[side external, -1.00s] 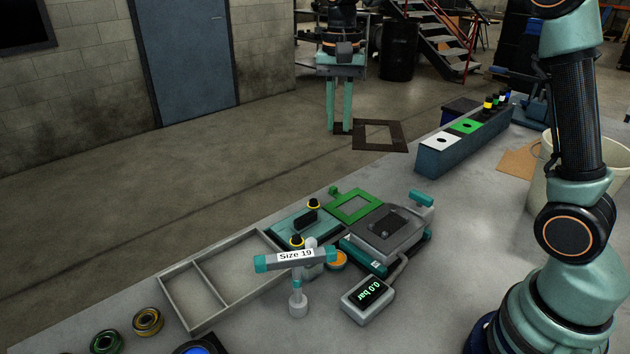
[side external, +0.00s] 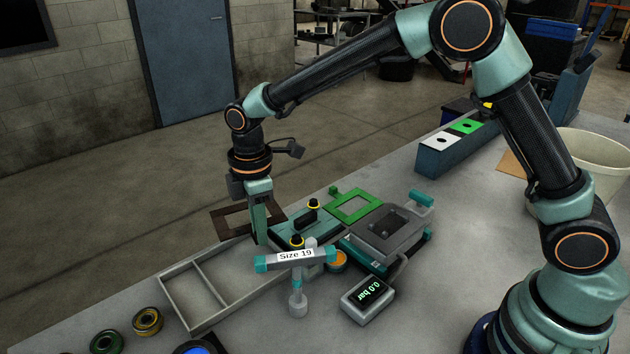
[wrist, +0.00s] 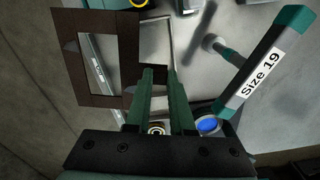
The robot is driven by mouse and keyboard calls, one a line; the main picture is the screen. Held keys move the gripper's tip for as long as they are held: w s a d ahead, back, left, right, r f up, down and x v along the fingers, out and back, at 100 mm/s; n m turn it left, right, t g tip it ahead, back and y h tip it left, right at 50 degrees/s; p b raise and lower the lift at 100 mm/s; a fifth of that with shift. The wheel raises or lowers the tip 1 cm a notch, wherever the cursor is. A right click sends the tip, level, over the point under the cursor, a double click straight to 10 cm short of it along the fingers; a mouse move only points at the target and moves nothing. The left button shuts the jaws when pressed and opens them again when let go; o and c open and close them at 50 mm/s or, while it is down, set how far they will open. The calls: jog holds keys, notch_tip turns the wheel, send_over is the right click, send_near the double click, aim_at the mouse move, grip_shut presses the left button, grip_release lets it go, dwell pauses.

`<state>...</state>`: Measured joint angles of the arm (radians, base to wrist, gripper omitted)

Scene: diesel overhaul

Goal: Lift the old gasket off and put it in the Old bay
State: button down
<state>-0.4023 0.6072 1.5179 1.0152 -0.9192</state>
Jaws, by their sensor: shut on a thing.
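The old gasket (side external: 219,226) is a dark brown rectangular frame with an open middle. My gripper (side external: 260,238) is shut on its near edge and holds it in the air by the far end of the grey two-compartment tray (side external: 210,286). In the wrist view the gasket (wrist: 127,52) extends up and left from my green fingers (wrist: 163,72). The tray compartments look empty in the side view. A small label shows through the gasket's opening in the wrist view, too blurred to read, so I cannot tell which compartment is the Old bay.
A "Size 19" T-handled tool (side external: 296,257) stands right of the tray. Beside it are a teal block (side external: 290,226), a green frame (side external: 352,206), the grey housing (side external: 385,235) and a gauge (side external: 367,300).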

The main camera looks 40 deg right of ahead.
jog(key=shift+s+a+f+n, duration=0.15)
jog(key=shift+a+f+n, duration=0.25)
jog(key=shift+f, duration=0.9)
jog(key=shift+s+a+f+n, duration=0.2)
jog(key=shift+f+n, duration=0.35)
jog(key=shift+f, duration=0.7)
jog(key=shift+s+a+f+n, duration=0.1)
jog(key=shift+a+f+n, duration=0.35)
jog(key=shift+f, duration=0.85)
jog(key=c, duration=0.7)
grip_release()
jog(key=shift+r, duration=0.1)
jog(key=shift+r, duration=2.9)
